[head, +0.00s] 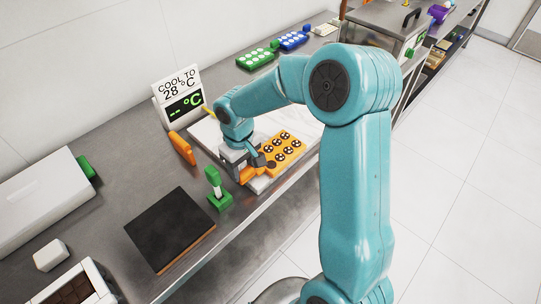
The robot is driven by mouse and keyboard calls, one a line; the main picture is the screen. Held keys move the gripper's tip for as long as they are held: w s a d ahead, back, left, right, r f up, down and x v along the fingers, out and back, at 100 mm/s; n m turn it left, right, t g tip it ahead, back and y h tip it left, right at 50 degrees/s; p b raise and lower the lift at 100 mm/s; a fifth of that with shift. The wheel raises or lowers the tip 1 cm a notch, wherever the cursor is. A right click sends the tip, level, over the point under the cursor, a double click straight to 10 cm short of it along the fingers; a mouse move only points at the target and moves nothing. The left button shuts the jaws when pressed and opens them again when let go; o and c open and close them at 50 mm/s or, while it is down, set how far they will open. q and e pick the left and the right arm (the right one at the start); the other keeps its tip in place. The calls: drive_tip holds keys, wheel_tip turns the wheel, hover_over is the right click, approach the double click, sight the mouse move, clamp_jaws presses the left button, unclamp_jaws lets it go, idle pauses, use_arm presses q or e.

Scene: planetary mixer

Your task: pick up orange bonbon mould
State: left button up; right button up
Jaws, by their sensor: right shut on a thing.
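The orange bonbon mould (293,139) lies on the pale slab on the steel counter, with several dark round cavities showing on its top. My right gripper (257,166) reaches down at the mould's near left end and is shut on it. The fingers and wrist hide part of that end. I cannot tell whether the mould is lifted off the slab. My left gripper is not in view.
A green stand (219,194) and a dark square plate (171,229) are left of the gripper. A temperature sign (180,97) stands behind. Green (257,56) and blue (293,40) moulds lie farther back. White boxes and a chocolate tray (75,288) are at the left.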

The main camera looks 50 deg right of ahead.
drive_tip(key=shift+r, duration=0.15)
drive_tip(key=shift+w+r, duration=0.15)
drive_tip(key=shift+r, duration=0.15)
wheel_tip(320, 180, up, 19)
idle(1.1)
